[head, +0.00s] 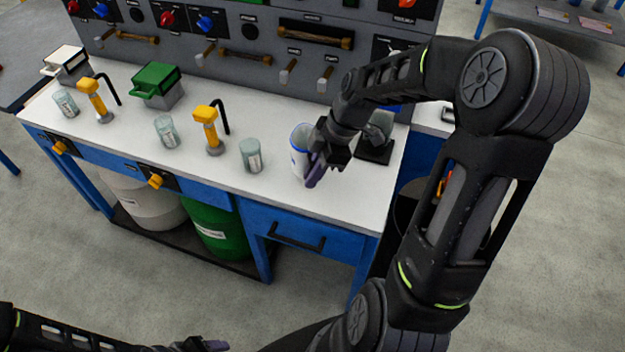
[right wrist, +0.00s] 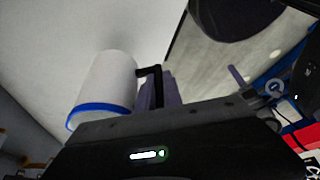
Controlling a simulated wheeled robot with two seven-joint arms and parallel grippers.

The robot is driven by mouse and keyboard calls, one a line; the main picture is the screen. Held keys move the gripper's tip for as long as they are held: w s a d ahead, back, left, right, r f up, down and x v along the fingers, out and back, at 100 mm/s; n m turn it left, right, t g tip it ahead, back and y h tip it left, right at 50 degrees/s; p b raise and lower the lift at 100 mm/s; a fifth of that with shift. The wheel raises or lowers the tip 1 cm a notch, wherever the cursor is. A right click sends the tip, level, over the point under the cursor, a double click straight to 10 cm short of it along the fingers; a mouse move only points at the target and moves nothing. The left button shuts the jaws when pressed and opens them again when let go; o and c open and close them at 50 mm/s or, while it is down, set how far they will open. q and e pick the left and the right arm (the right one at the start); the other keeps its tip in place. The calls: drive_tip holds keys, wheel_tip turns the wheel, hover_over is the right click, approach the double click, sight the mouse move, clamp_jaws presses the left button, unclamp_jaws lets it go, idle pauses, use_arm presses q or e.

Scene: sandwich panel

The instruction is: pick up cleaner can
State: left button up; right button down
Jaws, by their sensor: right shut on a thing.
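The cleaner can, a white cylinder with a blue band (head: 298,151), is near the right end of the white bench top. My right gripper (head: 314,164) is at the can's right side, shut on it. Purple fingers and dark jaws cover part of the can. In the right wrist view the can (right wrist: 106,88) shows at the left, its blue rim toward the camera, beside a purple finger; the far finger is hidden. I cannot tell whether the can touches the bench. My left gripper (head: 207,345) shows only partly at the bottom edge, its opening unclear.
Several clear cups, one near the can (head: 251,155), and yellow taps (head: 207,128) stand along the bench front. A green-lidded box (head: 157,85) stands behind. A dark-based device (head: 376,148) is close right of my gripper. A tool panel (head: 240,40) backs the bench.

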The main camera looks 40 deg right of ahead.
sight(312, 164)
drive_tip(key=shift+r, duration=2.75)
drive_tip(key=shift+r, duration=0.1)
